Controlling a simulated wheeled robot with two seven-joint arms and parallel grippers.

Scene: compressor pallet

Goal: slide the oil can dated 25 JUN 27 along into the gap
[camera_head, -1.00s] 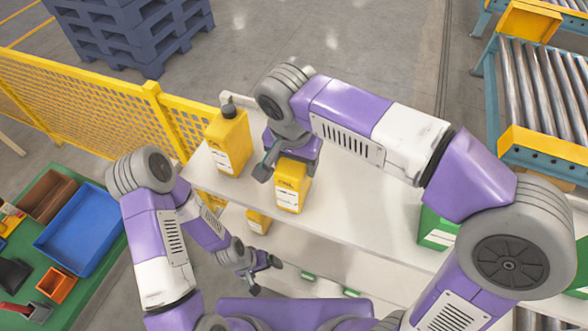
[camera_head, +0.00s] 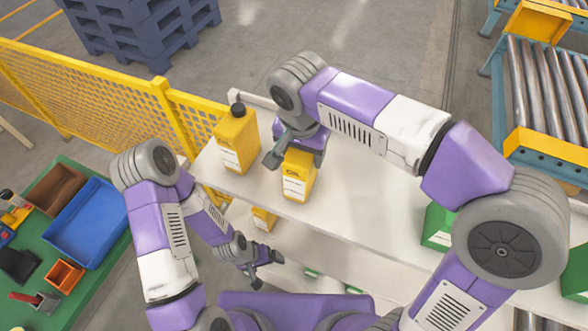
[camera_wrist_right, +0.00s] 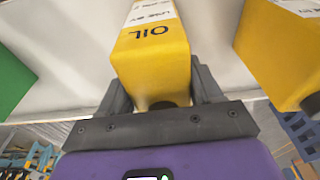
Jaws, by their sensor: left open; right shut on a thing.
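A yellow oil can (camera_head: 298,176) with a white label stands upright near the front edge of the white shelf. My right gripper (camera_head: 290,150) is shut on it from above and behind. In the right wrist view the same oil can (camera_wrist_right: 152,55) sits between the two dark fingers, its OIL print and part of a "USE BY" label showing. A second yellow can (camera_head: 237,140) with a dark cap stands to its left, apart from it. The date on either label is too small or cut off to read. My left gripper (camera_head: 262,265) is open and empty, low in front of the shelf.
Another yellow can (camera_head: 264,219) stands on the lower shelf. Green boxes (camera_head: 438,226) stand to the right on the white shelf (camera_head: 375,215), with bare surface between. A yellow mesh fence (camera_head: 110,95) is behind left; a green table (camera_head: 60,290) holds bins.

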